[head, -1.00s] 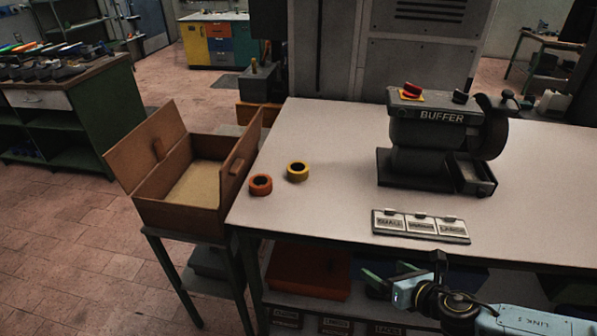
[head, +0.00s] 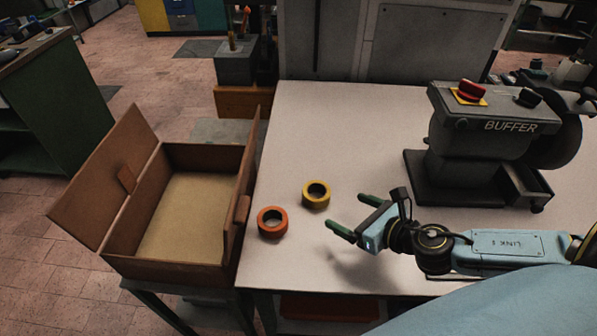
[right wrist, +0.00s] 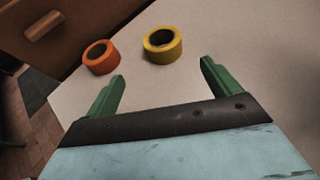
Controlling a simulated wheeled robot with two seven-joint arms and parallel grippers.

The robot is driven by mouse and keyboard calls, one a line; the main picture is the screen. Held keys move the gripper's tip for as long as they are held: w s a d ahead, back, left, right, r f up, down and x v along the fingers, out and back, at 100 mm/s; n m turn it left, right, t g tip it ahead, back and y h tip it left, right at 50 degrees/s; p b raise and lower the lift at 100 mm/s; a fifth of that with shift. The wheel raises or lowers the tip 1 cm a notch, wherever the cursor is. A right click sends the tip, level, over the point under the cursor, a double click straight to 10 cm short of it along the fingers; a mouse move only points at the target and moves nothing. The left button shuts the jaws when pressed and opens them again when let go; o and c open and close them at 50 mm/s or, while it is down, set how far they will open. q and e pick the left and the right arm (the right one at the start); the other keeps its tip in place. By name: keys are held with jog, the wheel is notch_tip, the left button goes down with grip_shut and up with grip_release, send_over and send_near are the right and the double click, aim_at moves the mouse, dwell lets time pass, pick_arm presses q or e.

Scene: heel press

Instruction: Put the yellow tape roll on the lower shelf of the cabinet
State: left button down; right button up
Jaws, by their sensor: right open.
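The yellow tape roll (head: 316,194) lies flat on the white table, just right of and behind an orange tape roll (head: 272,222). My right gripper (head: 349,216) is open and empty above the table, a little right of and nearer than the yellow roll, its green fingers pointing left. In the right wrist view the yellow roll (right wrist: 163,45) lies ahead, beyond the gap between the open fingers (right wrist: 160,86); the orange roll (right wrist: 100,57) is ahead of the left finger. Neither roll is touched. My left gripper is not in view. I cannot identify the cabinet's lower shelf in these frames.
An open brown wooden box (head: 180,215) on a stand adjoins the table's left edge. The buffer machine (head: 480,150) stands at the right of the white table (head: 340,125). The tabletop behind the yellow roll is clear.

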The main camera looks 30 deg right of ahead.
aim_at(310, 190)
jog(key=shift+w+a, duration=0.1)
jog(key=shift+w, duration=0.15)
jog(key=x, duration=0.3)
jog(key=shift+w+a, duration=0.1)
jog(key=shift+p+x, duration=0.35)
jog(key=shift+x, duration=1.6)
jog(key=w, duration=0.2)
jog(key=w+f, duration=0.1)
jog(key=w, duration=0.1)
jog(key=shift+a, duration=0.1)
jog(key=shift+w+a+f, duration=0.1)
jog(key=shift+w+f, duration=0.1)
jog(key=shift+w, duration=0.2)
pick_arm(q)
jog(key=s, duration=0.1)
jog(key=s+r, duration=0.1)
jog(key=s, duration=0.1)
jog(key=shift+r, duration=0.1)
pick_arm(e)
jog(key=c, duration=1.1)
